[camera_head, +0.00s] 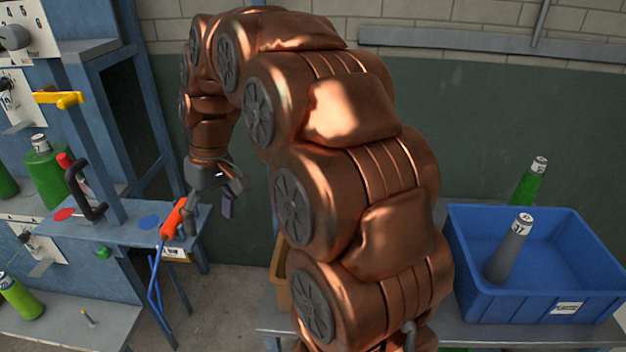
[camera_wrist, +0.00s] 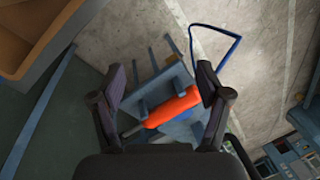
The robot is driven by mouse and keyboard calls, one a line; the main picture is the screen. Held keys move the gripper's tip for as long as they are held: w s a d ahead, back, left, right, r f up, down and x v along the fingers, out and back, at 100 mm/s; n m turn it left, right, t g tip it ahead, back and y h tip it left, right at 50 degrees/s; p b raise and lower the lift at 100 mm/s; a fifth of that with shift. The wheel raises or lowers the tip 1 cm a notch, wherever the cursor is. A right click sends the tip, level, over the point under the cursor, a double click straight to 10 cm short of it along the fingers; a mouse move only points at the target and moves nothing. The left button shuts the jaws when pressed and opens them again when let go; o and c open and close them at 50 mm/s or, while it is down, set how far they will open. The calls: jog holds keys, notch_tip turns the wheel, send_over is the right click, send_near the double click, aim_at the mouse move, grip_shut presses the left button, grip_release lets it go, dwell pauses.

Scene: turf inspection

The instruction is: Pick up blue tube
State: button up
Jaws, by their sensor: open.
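An orange-red cylinder (camera_head: 173,220) sits at the right edge of the blue bench, and a thin bent blue tube (camera_head: 155,285) hangs below it past the edge. In the wrist view the orange cylinder (camera_wrist: 172,107) lies between my two fingers, and the blue tube (camera_wrist: 222,62) loops out beyond the right finger. My gripper (camera_head: 208,214) is open, with its fingers apart beside the orange cylinder. It also shows in the wrist view (camera_wrist: 162,84). I cannot tell whether a finger touches the cylinder, or how the tube joins it.
The blue bench (camera_head: 115,238) carries a red disc (camera_head: 64,214), a bare blue disc (camera_head: 149,222) and a black handle (camera_head: 85,190). Green bottles stand at the left. A blue crate (camera_head: 470,300) with a grey bottle (camera_head: 510,250) is at right.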

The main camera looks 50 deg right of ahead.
jog(key=w+d+f+t, duration=0.1)
jog(key=w+d, duration=0.7)
jog(key=d, duration=0.3)
jog(key=w+d+t, duration=0.2)
jog(key=w+d, duration=0.7)
jog(key=d, duration=0.2)
jog(key=shift+n+t+h, duration=0.6)
jog(key=shift+n+t, duration=0.1)
jog(key=shift+n, duration=0.1)
jog(key=d+f, duration=0.3)
jog(key=d, duration=0.5)
jog(key=s+d+f, duration=0.1)
jog(key=d+f, duration=0.1)
jog(key=d, duration=0.6)
jog(key=s+d+f, duration=0.1)
jog(key=d+f, duration=0.2)
jog(key=d, duration=0.5)
jog(key=shift+f, duration=0.3)
jog(key=shift+s+d+f, duration=0.1)
jog(key=shift+d+f, duration=0.05)
jog(key=shift+f, duration=0.05)
jog(key=shift+b+x, duration=0.4)
jog(key=shift+x, duration=0.85)
jog(key=shift+d+p+x, duration=0.15)
jog(key=shift+p+x, duration=0.2)
jog(key=shift+x, duration=0.9)
jog(key=shift+d+p+x, duration=0.1)
jog(key=shift+p+x, duration=0.2)
jog(key=shift+x, duration=1)
jog(key=shift+a, duration=0.15)
